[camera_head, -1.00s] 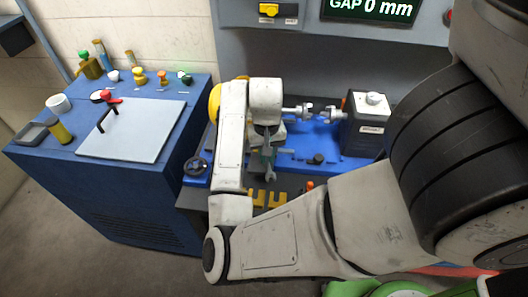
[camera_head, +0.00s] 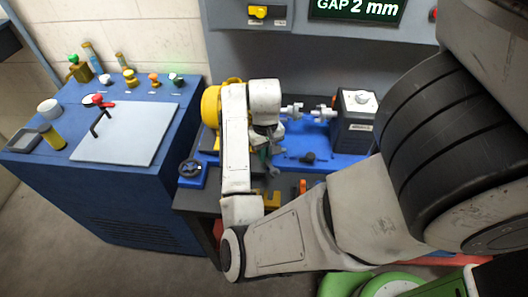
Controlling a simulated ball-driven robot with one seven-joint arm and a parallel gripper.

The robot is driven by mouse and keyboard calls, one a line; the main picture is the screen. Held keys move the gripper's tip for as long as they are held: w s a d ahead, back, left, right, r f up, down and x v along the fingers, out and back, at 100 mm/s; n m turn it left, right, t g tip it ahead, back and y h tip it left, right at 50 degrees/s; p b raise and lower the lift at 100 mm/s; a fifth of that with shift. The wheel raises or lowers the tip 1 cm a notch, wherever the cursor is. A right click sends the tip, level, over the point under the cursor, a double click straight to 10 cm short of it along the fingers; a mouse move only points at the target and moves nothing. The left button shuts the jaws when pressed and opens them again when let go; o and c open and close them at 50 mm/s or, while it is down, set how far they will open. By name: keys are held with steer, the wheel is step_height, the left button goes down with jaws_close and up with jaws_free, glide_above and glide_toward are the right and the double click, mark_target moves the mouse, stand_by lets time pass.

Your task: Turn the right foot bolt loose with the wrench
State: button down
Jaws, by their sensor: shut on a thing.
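My gripper (camera_head: 266,142) hangs below my wrist at the near edge of the blue base plate (camera_head: 340,160), right of the yellow motor (camera_head: 210,105). It is shut on the wrench (camera_head: 273,170), whose grey open end shows just below the jaws. My arm covers most of the motor and its feet. The right foot bolt is hidden behind my arm and gripper, so I cannot tell whether the wrench is on it. The motor's shaft coupling half (camera_head: 292,112) faces another coupling half (camera_head: 324,113) on the dark grey unit (camera_head: 355,122) at right.
A display (camera_head: 357,10) above the bench reads "GAP 2 mm". A black handwheel (camera_head: 190,168) sits at the plate's left end. A dark knob (camera_head: 308,158) stands on the plate's front. A blue cabinet (camera_head: 95,205) with a light board and several small items stands left.

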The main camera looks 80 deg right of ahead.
steer(key=shift+s+d+n, duration=0.45)
steer(key=shift+s+n, duration=0.15)
steer(key=shift+n, duration=0.5)
steer(key=shift+w+a+r+m, duration=0.1)
steer(key=shift+w+a+m, duration=0.1)
steer(key=shift+m, duration=0.2)
steer(key=shift+r, duration=0.85)
steer(key=shift+r, duration=0.95)
